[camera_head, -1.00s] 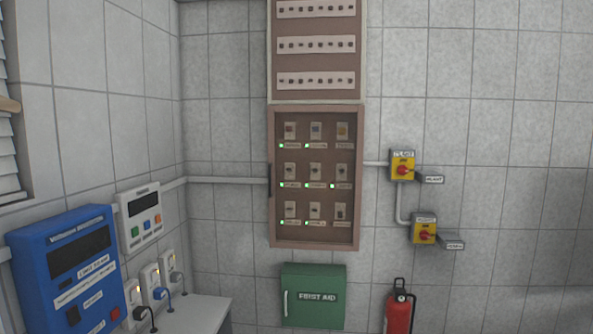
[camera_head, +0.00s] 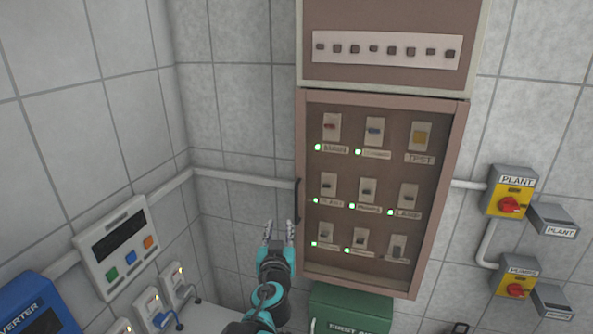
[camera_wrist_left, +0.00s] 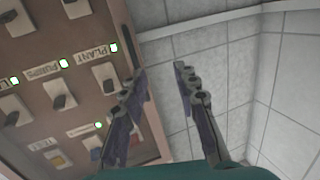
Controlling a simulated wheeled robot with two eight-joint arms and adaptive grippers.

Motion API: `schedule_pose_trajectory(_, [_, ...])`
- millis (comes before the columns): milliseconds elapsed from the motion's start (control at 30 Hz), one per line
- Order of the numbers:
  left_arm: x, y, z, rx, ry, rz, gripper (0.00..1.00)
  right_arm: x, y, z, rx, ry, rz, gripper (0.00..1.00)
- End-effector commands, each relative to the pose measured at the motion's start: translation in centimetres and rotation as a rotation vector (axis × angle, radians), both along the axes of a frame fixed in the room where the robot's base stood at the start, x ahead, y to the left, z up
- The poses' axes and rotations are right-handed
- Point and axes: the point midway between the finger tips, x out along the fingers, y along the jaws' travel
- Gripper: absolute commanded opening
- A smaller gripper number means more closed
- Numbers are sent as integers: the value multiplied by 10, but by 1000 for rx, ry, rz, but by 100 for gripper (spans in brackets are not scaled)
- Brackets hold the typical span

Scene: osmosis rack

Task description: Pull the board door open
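The board door (camera_head: 382,240) is a brown frame around a panel of labelled switches and green lights, and it looks closed. Its dark vertical handle (camera_head: 297,201) is on the left edge. My left gripper (camera_head: 279,228) is just below and left of the handle, with its fingers pointing up. In the left wrist view the two fingers of my left gripper (camera_wrist_left: 162,75) stand apart with nothing between them. The handle (camera_wrist_left: 128,45) shows there just beyond the finger on the left, apart from the grip. My right gripper is in neither view.
A breaker panel (camera_head: 388,20) is above the door. Yellow plant switches (camera_head: 510,192) are on the wall to the right. A green first aid box (camera_head: 350,308) is below. A white meter (camera_head: 115,247) and a blue inverter (camera_head: 38,305) are on the left.

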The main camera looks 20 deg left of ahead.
Motion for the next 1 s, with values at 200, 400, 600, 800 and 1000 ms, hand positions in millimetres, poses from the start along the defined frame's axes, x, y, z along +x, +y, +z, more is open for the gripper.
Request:
schedule_pose_trajectory(200, [29,-25,33,4,-63,-88,30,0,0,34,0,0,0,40])
schedule_pose_trajectory(400, [50,-25,32,3,-69,-100,30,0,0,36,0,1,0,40])
schedule_pose_trajectory(600, [83,-19,32,3,-69,-99,30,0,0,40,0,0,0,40])
schedule_pose_trajectory(800, [104,-16,32,2,-68,-98,30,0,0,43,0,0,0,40])
schedule_pose_trajectory(1000, [108,-15,32,2,-68,-98,30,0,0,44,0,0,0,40])
